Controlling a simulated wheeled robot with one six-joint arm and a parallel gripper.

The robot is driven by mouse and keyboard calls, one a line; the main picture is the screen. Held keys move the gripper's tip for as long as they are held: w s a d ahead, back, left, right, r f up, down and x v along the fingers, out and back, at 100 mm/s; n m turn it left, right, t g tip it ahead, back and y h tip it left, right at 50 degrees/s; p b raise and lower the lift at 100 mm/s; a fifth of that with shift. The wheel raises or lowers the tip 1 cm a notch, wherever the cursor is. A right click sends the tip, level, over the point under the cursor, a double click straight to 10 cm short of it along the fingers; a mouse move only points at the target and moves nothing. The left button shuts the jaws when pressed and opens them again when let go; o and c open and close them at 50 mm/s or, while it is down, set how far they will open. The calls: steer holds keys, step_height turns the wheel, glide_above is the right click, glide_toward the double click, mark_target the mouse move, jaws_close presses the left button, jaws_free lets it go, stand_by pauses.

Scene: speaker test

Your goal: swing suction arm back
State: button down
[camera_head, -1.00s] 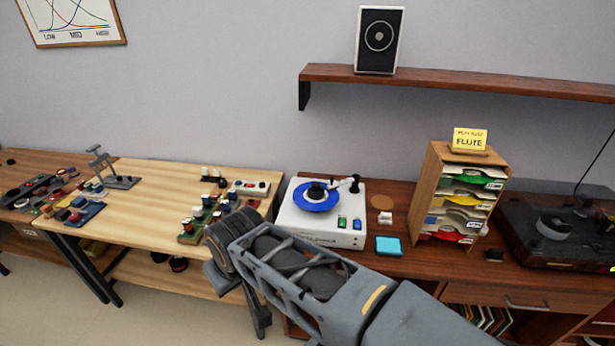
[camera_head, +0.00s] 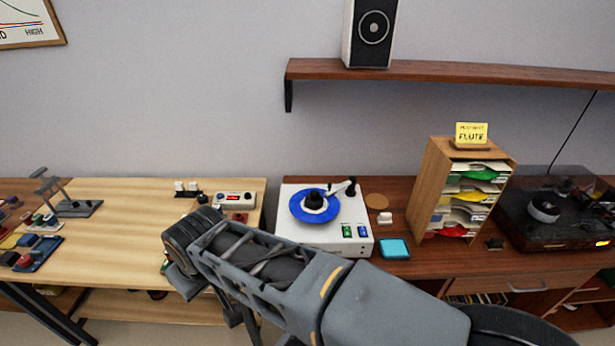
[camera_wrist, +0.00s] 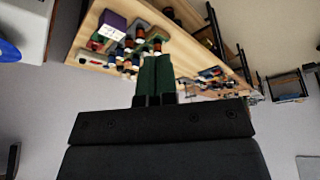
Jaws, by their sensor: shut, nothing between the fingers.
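The white record machine (camera_head: 296,237) stands on the dark desk in the head view, with a blue disc (camera_head: 297,209) and a black knob (camera_head: 314,199) at its centre. The short suction arm (camera_head: 347,187) is at its back right corner, black with a light part; its tip points left towards the disc, and I cannot tell whether it overlaps the edge. In the wrist view, my gripper (camera_wrist: 156,62) has its two dark green fingers together and empty, away from the machine. Its fingertips are hidden in the head view. A blue edge (camera_wrist: 8,52) shows in the wrist view.
My arm crosses in front of the machine. A teal pad (camera_head: 395,248) and a small white block (camera_head: 385,217) lie right of it. A wooden sleeve rack (camera_head: 432,176) and a dark turntable (camera_head: 562,214) stand further right. A small-parts workbench (camera_head: 125,210) is left.

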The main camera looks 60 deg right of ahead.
steer(key=w+d+r+m+g+h, duration=0.2)
steer(key=w+d+r+m, duration=0.15)
steer(key=w+d, duration=0.45)
steer(key=w+d+r+m+g+h, duration=0.2)
steer(key=w+d+m, duration=0.3)
steer(key=d, duration=0.6)
steer(key=d+f+m+g, duration=0.2)
steer(key=d+m, duration=0.1)
steer(key=d, duration=0.5)
steer(key=d+f+m+g, duration=0.1)
steer(key=d+f+m, duration=0.1)
steer(key=d, duration=0.7)
steer(key=d+f+m+g+h+b, duration=0.1)
steer(key=d+f+m+g, duration=0.1)
steer(key=d, duration=0.7)
steer(key=f+m, duration=0.1)
steer(key=m, duration=0.1)
steer(key=shift+m+g, duration=0.3)
steer(key=shift+m, duration=0.05)
steer(key=shift+s+f, duration=0.1)
steer(key=shift+f, duration=0.1)
